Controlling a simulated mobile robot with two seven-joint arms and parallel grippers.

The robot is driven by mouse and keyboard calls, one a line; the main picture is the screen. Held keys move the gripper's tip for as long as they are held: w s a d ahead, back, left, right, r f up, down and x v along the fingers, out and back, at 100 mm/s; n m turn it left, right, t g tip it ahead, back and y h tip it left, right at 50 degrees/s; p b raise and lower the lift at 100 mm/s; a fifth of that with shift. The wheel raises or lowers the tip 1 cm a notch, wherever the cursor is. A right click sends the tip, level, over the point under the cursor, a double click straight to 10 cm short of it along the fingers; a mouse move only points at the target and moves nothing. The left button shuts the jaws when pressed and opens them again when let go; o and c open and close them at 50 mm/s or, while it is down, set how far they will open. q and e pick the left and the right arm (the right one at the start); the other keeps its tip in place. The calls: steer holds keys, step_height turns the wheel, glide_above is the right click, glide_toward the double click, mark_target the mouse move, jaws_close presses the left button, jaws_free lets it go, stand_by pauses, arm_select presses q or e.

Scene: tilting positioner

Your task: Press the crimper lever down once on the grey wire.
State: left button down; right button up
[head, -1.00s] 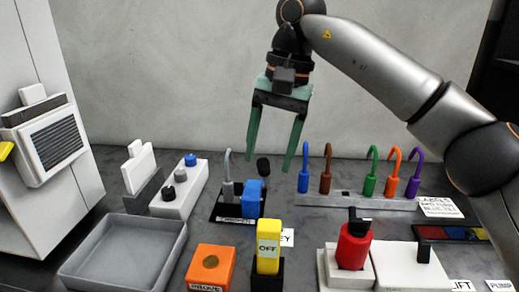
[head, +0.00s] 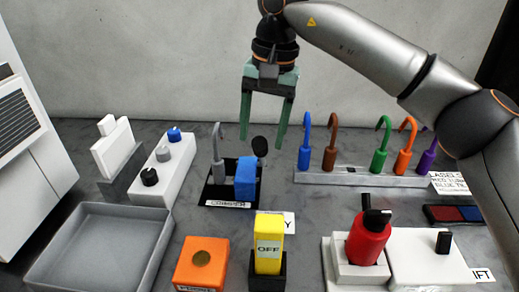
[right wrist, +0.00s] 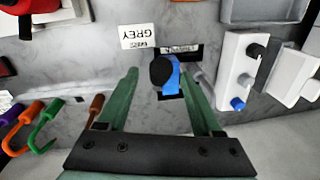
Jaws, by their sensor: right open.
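The crimper (head: 246,178) is a blue block on a black base with a label at its front, in the middle of the head view. Its lever ends in a black round knob (head: 259,146) standing up at the right of the block. The grey wire (head: 219,150), with a hooked top, stands at the block's left on the same base. My right gripper (head: 262,145) is open and empty above and behind the crimper. In the right wrist view the knob (right wrist: 162,72) and blue block lie between and beyond its fingers, apart from them. My left gripper is not in view.
A rack (head: 360,178) holds several coloured hooked wires at right. A grey tray (head: 60,250), an orange block (head: 203,262), a yellow OFF switch (head: 269,240) and a red device (head: 368,240) stand in front. A white box with knobs (head: 163,170) stands left of the crimper.

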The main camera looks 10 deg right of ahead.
mark_target(260, 156)
steer(key=shift+w+a+f, duration=0.1)
steer(key=shift+a+f, duration=0.05)
steer(key=shift+f, duration=0.85)
steer(key=shift+a+f, duration=0.1)
steer(key=shift+f, duration=0.9)
steer(key=shift+c, duration=0.4)
jaws_close()
